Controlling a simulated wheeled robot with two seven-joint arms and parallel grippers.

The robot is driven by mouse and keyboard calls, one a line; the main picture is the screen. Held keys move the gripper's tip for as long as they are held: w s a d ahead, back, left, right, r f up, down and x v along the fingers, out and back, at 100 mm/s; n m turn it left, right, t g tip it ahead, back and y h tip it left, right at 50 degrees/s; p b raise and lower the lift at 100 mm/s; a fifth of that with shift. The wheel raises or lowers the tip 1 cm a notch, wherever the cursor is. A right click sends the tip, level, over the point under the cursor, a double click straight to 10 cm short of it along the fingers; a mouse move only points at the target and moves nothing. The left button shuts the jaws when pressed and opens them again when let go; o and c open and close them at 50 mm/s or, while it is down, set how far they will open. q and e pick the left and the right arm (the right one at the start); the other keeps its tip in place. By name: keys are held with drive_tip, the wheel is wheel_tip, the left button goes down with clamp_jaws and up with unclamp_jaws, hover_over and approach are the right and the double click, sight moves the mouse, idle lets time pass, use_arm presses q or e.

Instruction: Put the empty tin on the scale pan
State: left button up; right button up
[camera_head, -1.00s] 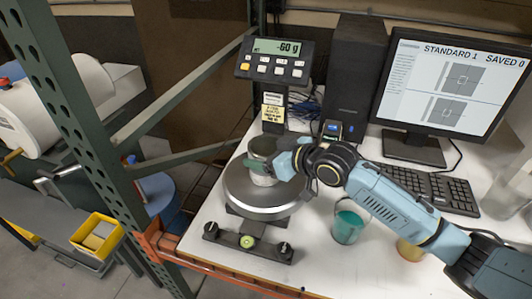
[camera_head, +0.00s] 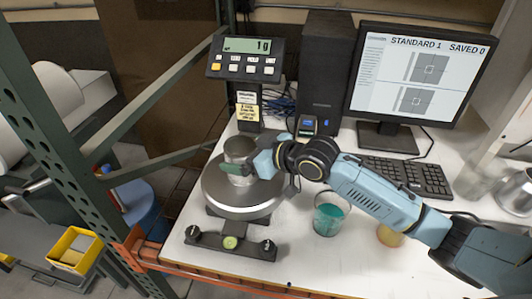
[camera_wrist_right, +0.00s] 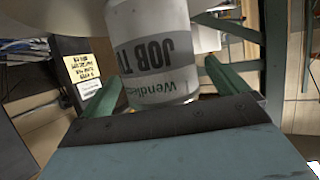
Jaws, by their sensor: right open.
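The grey metal tin (camera_head: 239,147) stands upright on the round scale pan (camera_head: 245,212), near its middle. In the right wrist view the tin (camera_wrist_right: 152,45) shows a white label with "JOB" on it, upside down. My right gripper (camera_wrist_right: 170,88) is open, with one green finger on each side of the tin. A gap shows beside the right finger; whether the left finger touches cannot be told. In the head view the right gripper (camera_head: 238,166) reaches in low over the pan and partly hides the tin. The scale display (camera_head: 247,45) reads about 1 g.
A glass with teal liquid (camera_head: 328,218) and a yellowish one (camera_head: 390,236) stand under my right forearm. The green rack post (camera_head: 55,150) is at left.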

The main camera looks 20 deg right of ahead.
drive_tip(key=v, duration=1)
drive_tip(key=shift+s+d+r, duration=0.15)
drive_tip(key=shift+s+d, duration=0.05)
drive_tip(key=shift+s, duration=0.1)
idle(1.4)
